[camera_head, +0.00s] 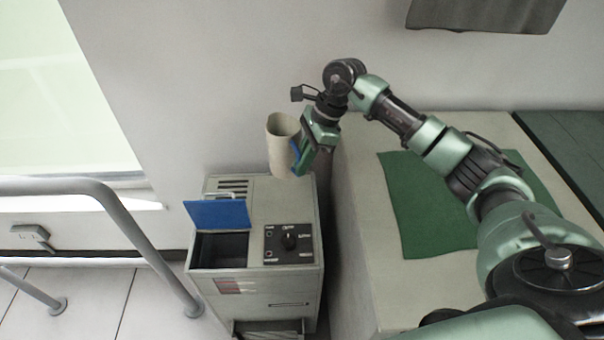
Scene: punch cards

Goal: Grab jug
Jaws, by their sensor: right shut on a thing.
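The jug (281,147) is a tall, beige, open-topped cylinder in the head view, tilted slightly. It is held above the back of a grey machine. My right gripper (297,158) comes in from the right and is shut on the jug's right side, with a blue finger pad against it. The far side of the jug and its contact with the other finger are hidden. My left gripper is not in view.
The grey machine (232,288) has a raised blue lid (218,215), a dark opening and a control panel (289,243). A pale counter (366,235) with a green mat (425,225) stands to the right. Grey railings (137,235) are at left.

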